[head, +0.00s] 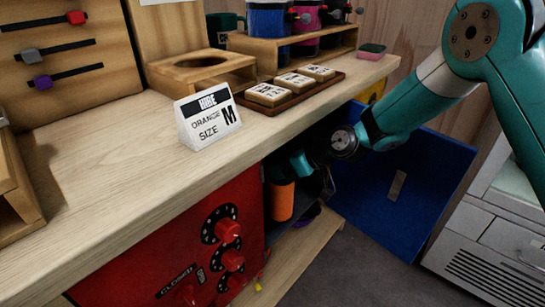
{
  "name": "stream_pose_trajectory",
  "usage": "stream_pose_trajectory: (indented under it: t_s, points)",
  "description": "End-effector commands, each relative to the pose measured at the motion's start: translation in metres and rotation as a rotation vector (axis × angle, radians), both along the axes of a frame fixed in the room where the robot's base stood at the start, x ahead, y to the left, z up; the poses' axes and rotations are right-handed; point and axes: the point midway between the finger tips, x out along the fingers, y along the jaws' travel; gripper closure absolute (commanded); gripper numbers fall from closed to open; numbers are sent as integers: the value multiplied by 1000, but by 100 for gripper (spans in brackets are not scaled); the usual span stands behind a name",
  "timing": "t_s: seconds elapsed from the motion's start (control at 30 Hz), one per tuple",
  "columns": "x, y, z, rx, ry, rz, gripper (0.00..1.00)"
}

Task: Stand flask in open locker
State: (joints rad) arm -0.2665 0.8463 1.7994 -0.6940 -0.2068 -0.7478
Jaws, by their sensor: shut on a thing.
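The orange flask (283,201) is upright inside the open locker (290,242) under the bench. Its top is hidden by my gripper. My gripper (282,172) reaches into the locker from the right and is shut on the flask near its top. The fingertips are mostly in shadow. I cannot tell whether the flask's base touches the locker floor. The blue locker door (400,185) stands wide open to the right, below my arm.
A red locker (185,245) with dials and a "CLOSED" label is left of the open one. A dark purplish item (308,214) lies deeper in the open locker. The benchtop (130,150) above holds a sign (208,118) reading "ORANGE SIZE M" and a tray of tiles (290,88).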

Motion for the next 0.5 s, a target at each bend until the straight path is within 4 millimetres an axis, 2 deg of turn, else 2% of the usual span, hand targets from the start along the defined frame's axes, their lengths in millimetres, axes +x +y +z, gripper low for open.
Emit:
stream_pose_trajectory:
  t_s: [0.1, 0.5]
  points:
    - [12, 6, 1, 1, -2, 0, 90]
    - [37, 20, 0, 1, -2, -2, 90]
